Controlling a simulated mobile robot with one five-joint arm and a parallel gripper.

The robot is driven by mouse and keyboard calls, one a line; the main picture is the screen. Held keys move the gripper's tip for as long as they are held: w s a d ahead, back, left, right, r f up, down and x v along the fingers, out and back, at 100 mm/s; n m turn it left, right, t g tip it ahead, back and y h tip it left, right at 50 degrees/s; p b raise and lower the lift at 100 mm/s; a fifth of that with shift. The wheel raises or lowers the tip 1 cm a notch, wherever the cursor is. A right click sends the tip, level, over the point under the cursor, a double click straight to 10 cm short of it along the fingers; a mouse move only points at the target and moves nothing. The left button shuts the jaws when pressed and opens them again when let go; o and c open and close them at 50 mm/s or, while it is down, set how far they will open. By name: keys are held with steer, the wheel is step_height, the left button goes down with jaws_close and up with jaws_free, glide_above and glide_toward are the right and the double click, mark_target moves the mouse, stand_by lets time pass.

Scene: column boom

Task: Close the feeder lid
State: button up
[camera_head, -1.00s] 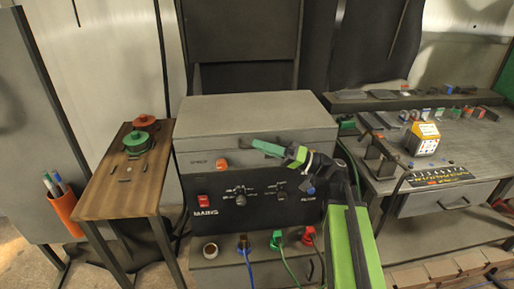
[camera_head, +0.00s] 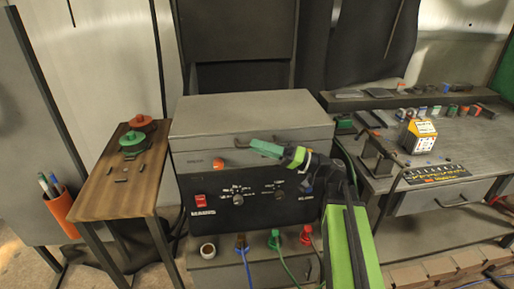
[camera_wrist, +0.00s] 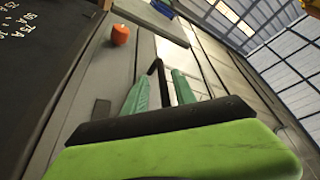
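The grey feeder box (camera_head: 190,147) stands on the black control panel, with its flat lid (camera_head: 250,108) lying across the top; the lid looks level. A dark handle shows on the front face, and in the wrist view the black handle (camera_wrist: 158,75) stands between the two green fingers. My gripper (camera_head: 252,146) reaches the front of the box from the right. The fingers (camera_wrist: 160,92) are apart, one on each side of the handle. I cannot tell whether they touch it. The far end of the handle is partly hidden by the fingers.
An orange knob (camera_head: 218,163) sits left of my gripper; it also shows in the wrist view (camera_wrist: 120,34). The black panel (camera_head: 255,205) has a red switch and dials. A wooden side table (camera_head: 120,197) stands left, a workbench (camera_head: 465,150) right. Cables hang below the panel.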

steer(key=b+v, duration=0.3)
steer(key=v, duration=0.8)
steer(key=shift+d, duration=0.4)
steer(key=shift+s+f, duration=0.1)
